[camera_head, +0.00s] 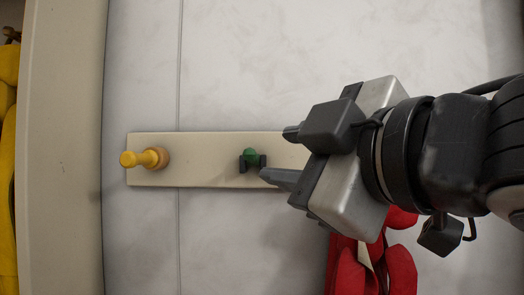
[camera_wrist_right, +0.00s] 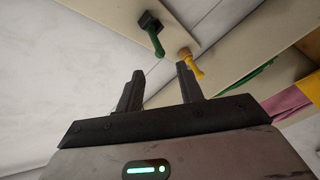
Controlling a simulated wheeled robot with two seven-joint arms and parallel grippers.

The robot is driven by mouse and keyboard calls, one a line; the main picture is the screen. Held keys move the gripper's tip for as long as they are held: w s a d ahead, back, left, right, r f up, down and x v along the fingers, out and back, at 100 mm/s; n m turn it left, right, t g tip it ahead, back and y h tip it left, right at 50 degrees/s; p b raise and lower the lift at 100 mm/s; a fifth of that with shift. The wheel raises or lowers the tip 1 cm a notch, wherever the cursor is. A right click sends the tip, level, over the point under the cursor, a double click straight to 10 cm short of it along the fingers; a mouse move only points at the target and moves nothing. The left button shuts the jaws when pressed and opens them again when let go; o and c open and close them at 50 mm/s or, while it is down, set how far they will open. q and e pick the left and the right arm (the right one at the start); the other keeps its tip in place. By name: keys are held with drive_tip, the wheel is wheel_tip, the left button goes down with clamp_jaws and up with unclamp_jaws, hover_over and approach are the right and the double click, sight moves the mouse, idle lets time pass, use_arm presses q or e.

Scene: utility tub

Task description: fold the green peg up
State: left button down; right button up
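The green peg (camera_head: 250,155) sits in a dark bracket near the middle of a beige board (camera_head: 205,176) on the wall. In the right wrist view the green peg (camera_wrist_right: 154,40) sticks out from its dark bracket, beyond the fingertips. Its exact tilt is hard to tell. My right gripper (camera_head: 280,155) comes in from the right, with its two fingers apart and nothing between them. Its tips are just right of the green peg, apparently not touching it. The open fingers also show in the right wrist view (camera_wrist_right: 160,80). My left gripper is not in view.
A yellow peg (camera_head: 145,158) stands out from the board's left part. Red gloves (camera_head: 372,265) hang below my right gripper, which hides the board's right part. A beige side panel (camera_head: 65,150) stands at left, with yellow gloves (camera_head: 8,170) beyond it.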

sight(253, 154)
drive_tip(key=p+x, duration=0.1)
drive_tip(key=x, duration=0.8)
clamp_jaws()
